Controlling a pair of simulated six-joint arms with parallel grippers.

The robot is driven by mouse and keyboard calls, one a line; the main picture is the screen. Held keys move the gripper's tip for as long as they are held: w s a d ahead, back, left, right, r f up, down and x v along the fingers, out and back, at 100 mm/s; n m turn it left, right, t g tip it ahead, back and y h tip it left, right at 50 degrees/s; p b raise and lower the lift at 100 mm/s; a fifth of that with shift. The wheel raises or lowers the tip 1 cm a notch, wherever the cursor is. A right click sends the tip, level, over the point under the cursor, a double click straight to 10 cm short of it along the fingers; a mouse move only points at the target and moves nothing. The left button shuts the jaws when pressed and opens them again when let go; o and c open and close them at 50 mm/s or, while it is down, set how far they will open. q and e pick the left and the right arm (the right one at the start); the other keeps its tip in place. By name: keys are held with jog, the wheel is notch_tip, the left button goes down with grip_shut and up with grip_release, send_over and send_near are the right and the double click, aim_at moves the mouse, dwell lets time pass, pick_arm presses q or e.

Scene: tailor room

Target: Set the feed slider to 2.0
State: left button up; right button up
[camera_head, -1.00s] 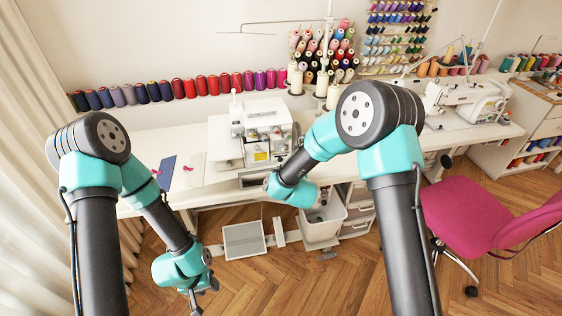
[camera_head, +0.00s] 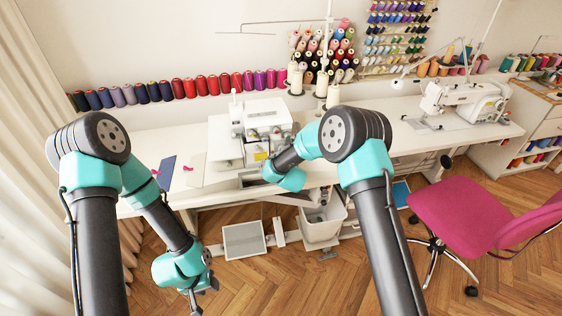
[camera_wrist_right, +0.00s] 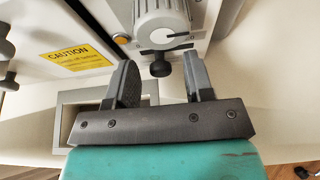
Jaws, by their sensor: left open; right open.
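The white serger (camera_head: 262,130) stands on the table in the head view. In the right wrist view its side carries a ribbed grey-white dial (camera_wrist_right: 165,20) with a dark pointer. A small dark knob (camera_wrist_right: 160,68) sits just below the dial. I cannot tell which part is the feed slider, and no scale number is readable. My right gripper (camera_wrist_right: 160,78) is open, its fingers on either side of the dark knob with gaps; contact is not visible. In the head view my right wrist hides its fingers. My left gripper (camera_head: 203,287) is open and empty, low in front of the table.
A yellow caution label (camera_wrist_right: 77,59) is on the serger's face. A second sewing machine (camera_head: 465,102) stands to the right on the table. A pink chair (camera_head: 470,215) and a white bin (camera_head: 322,222) are in front. Thread spools line the back.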

grip_shut()
dwell(0.3)
